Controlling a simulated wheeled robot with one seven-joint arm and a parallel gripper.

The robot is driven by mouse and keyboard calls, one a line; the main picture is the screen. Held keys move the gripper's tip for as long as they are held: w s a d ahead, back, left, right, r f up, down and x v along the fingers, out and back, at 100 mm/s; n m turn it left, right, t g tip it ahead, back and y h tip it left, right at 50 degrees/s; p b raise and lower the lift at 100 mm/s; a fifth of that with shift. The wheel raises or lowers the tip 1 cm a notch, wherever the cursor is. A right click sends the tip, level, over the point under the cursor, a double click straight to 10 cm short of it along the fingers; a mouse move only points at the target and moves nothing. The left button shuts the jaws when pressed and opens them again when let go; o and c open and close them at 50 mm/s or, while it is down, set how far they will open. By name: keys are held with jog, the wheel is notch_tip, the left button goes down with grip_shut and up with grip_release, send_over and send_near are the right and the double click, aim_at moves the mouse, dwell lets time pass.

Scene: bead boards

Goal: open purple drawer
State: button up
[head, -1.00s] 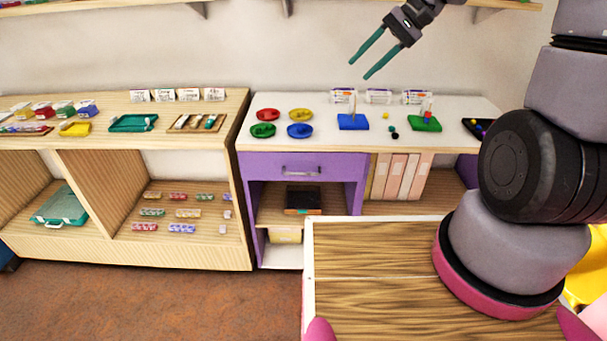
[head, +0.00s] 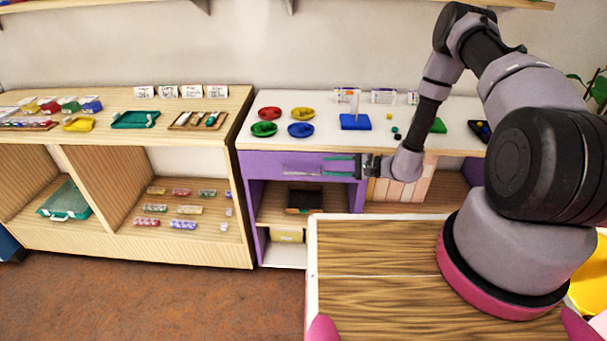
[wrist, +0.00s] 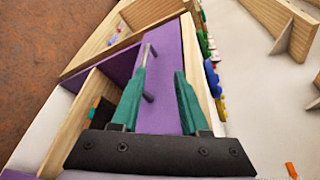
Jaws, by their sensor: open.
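The purple drawer (head: 262,167) is the purple front under the white tabletop, and it looks shut. Its grey bar handle (head: 298,170) sits mid-front. My gripper (head: 323,166) is open and empty, in front of the drawer's right part with its teal fingers pointing left. In the wrist view, the purple front (wrist: 168,60) runs up the middle and the handle (wrist: 149,70) stands out close to the left fingertip of my gripper (wrist: 160,73). I cannot tell whether the finger touches the handle.
Coloured dishes (head: 301,130) and a blue board (head: 356,122) stand on the white tabletop (head: 330,105). A wooden shelf unit (head: 245,220) adjoins on the left. Below the drawer is an open compartment with a dark box (head: 304,197). A wood-grained surface (head: 385,250) lies in front.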

aim_at(307, 174)
jog(key=shift+m+t, duration=0.5)
jog(key=w+a+f, duration=0.1)
jog(key=a+f, duration=0.1)
jog(key=a, duration=0.1)
jog(key=w+a+f, duration=0.1)
jog(key=a+f, duration=0.1)
jog(key=a, duration=0.1)
jog(key=w+a+f, duration=0.1)
jog(key=a+f, duration=0.1)
jog(key=a, duration=0.1)
jog(key=shift+a, duration=0.35)
grip_shut()
dwell(0.8)
